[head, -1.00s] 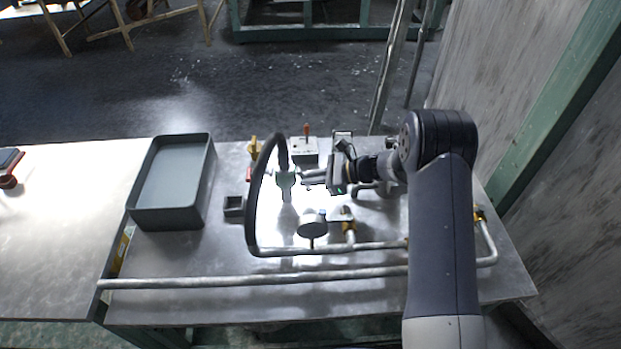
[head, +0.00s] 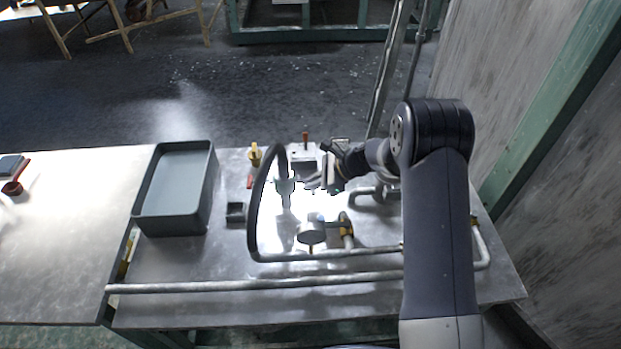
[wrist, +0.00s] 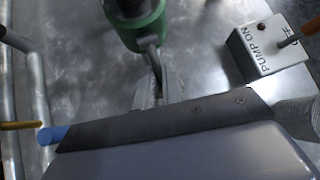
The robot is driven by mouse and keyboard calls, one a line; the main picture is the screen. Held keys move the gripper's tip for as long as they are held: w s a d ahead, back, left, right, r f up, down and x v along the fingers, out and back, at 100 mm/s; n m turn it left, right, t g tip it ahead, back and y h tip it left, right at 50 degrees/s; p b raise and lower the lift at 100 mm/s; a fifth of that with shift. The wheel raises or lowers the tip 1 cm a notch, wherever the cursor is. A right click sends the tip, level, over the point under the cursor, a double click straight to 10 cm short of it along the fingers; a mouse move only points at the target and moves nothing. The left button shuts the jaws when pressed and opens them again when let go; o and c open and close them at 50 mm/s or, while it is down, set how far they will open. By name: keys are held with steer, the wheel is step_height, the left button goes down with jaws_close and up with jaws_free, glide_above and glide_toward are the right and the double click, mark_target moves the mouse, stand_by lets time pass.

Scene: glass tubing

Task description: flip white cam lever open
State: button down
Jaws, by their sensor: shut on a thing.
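The green coupling (head: 285,187) stands on the bench under the end of the black hose, and it shows at the top of the wrist view (wrist: 138,28). The pale cam lever (wrist: 152,92) hangs from its near side and runs down behind my gripper's finger. My gripper (head: 307,182) is beside the coupling on its right, with the jaws shut on what appears to be this lever. In the wrist view a dark finger with a blue tip spans the lower part and hides the lever's lower end and the grip itself. The lever is too small to make out in the head view.
A white PUMP ON switch box (wrist: 272,48) with an orange-tipped toggle stands close by. The black hose (head: 258,205) arches left of the coupling. A round gauge (head: 311,230) and pipes (head: 250,285) lie nearer. A grey tray (head: 175,215) stands left.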

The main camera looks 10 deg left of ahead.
step_height(320, 180, up, 3)
steer(key=h+p, duration=0.2)
steer(key=p, duration=0.1)
steer(key=h+p, duration=0.2)
steer(key=p, duration=0.2)
steer(key=shift+d+f+n+t, duration=0.1)
steer(key=shift+f+n+t, duration=0.1)
steer(key=shift+n+t, duration=0.15)
steer(key=h+p, duration=0.1)
steer(key=p, duration=0.1)
steer(key=h+p, duration=0.1)
steer(key=p, duration=0.1)
steer(key=shift+r+t+h+p, duration=0.3)
steer(key=shift+t+h, duration=0.05)
steer(key=shift+h, duration=0.05)
steer(key=shift+h+p, duration=0.4)
steer(key=shift+p, duration=0.05)
steer(key=shift+h+p, duration=0.3)
steer(key=shift+p, duration=0.05)
steer(key=c, duration=1.5)
jaws_free()
steer(key=shift+c, duration=0.2)
step_height(320, 180, up, 11)
steer(key=s+d+b, duration=0.1)
steer(key=b, duration=0.1)
steer(key=shift+s+f, duration=0.2)
steer(key=shift+s, duration=0.2)
steer(key=shift+d+f, duration=0.1)
